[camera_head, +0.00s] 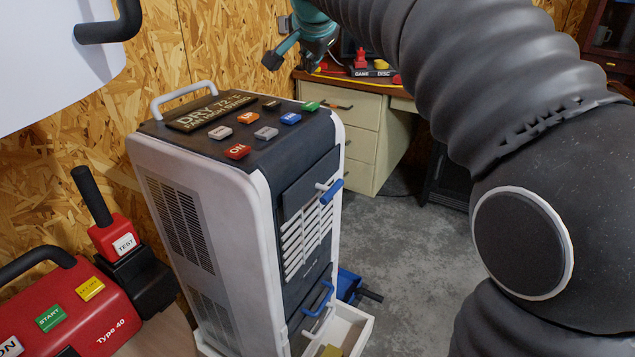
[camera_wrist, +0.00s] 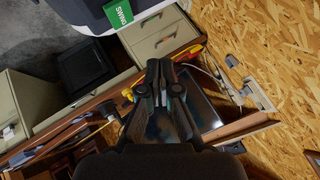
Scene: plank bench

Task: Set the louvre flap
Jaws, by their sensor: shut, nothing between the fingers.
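The louvre flap (camera_head: 306,236) is a set of white slats on the dark front of a tall white and black unit (camera_head: 230,220). A lever with a blue grip (camera_head: 331,191) sticks out at its upper right. My gripper (camera_head: 273,61) is at the top of the head view, above and behind the unit's top, well apart from the flap. In the wrist view my gripper (camera_wrist: 160,68) is shut and empty, its dark fingers together. That view shows a green SWING button (camera_wrist: 122,14) on the unit's top edge, but not the flap.
Colored buttons and a carry handle (camera_head: 183,95) top the unit. A lower blue handle (camera_head: 320,298) sits above a white tray (camera_head: 352,328). A red machine (camera_head: 75,308) stands at left. A drawer desk (camera_head: 367,130) is behind. The grey floor (camera_head: 405,235) right of the unit is mostly clear.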

